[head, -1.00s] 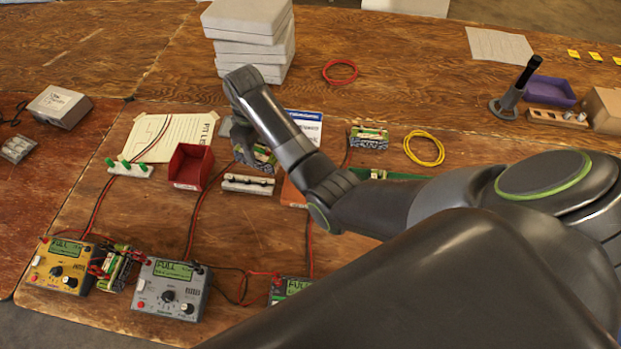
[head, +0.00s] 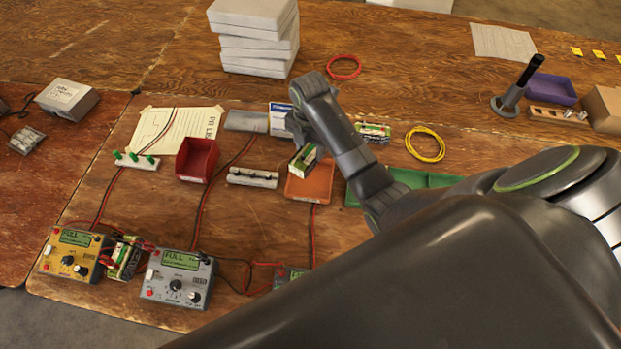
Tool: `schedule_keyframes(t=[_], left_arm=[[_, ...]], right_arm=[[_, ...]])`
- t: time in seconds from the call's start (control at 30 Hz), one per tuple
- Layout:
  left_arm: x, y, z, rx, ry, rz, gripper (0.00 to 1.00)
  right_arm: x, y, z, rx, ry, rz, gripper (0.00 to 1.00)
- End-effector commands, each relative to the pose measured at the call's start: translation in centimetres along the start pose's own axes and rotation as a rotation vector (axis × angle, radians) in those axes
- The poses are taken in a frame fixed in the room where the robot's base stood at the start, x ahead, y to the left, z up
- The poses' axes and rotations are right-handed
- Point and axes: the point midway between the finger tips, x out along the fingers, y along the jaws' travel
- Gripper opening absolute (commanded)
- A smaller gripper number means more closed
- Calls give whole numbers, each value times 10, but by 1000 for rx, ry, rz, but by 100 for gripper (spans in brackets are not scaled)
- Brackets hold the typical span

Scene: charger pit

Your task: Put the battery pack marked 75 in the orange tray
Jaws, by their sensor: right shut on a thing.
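My right gripper (head: 302,146) reaches in from the right and is shut on a battery pack (head: 303,160) with green and pale sides. The pack is tilted over the back left part of the orange tray (head: 320,184); I cannot tell whether it touches the tray. Its number cannot be read, and the arm hides part of the gripper. Another battery pack (head: 374,132) lies behind the arm, and one more (head: 122,259) is between the chargers. My left gripper is not in view.
A red bin (head: 196,160) and a pale connector strip (head: 252,177) stand left of the orange tray. A green tray (head: 430,180) is partly behind my arm. A yellow charger (head: 72,254) and a grey charger (head: 178,278) sit in front, with cables across the table.

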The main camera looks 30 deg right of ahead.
Motion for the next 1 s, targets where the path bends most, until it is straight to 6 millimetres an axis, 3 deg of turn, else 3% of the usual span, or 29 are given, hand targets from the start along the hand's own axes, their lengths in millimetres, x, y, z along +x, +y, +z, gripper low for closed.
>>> schedule_keyframes(t=[0.13,0.4,0.83,1.0], left_arm=[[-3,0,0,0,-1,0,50],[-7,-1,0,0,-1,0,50],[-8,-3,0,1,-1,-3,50],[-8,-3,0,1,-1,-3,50]], right_arm=[[9,-3,1,-37,1,-2,0],[50,-3,1,-38,-1,0,0],[92,-2,1,-38,0,0,0],[99,-2,1,-38,-2,2,0]])
